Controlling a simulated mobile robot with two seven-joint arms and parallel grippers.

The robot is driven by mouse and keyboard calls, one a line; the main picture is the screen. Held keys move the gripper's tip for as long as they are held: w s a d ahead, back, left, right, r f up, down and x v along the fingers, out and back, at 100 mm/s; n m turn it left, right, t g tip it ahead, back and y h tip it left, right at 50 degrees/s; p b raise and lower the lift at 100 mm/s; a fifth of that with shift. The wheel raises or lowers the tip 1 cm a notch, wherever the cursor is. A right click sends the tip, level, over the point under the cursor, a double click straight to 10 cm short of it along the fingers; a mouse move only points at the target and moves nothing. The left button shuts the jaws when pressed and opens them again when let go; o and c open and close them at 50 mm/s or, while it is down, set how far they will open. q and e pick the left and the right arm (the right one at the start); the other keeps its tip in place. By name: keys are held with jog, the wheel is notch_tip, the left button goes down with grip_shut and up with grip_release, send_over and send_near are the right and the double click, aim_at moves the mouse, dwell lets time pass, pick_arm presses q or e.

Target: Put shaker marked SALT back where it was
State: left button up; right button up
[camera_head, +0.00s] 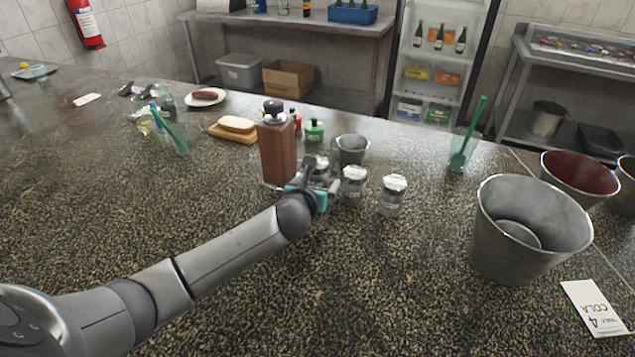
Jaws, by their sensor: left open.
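Three small glass shakers with pale metal tops stand in a row on the speckled counter (300,285). The left shaker (321,172) is partly hidden by my left gripper (322,178). The middle shaker (354,187) stands just right of the gripper, and the right shaker (393,196) stands apart from it. Their markings are too small to read, so I cannot tell which is SALT. My left gripper is open, with its fingers close around or beside the left shaker; I cannot tell if they touch it. My right gripper is not in view.
A tall wooden mill (277,150) stands close left of the gripper. A small metal cup (351,149) and a green-topped container (314,131) are behind. The front counter is clear.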

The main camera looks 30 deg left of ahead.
pick_arm(q)
jog(key=shift+r, duration=0.25)
jog(key=p+v, duration=0.3)
jog(key=v, duration=0.9)
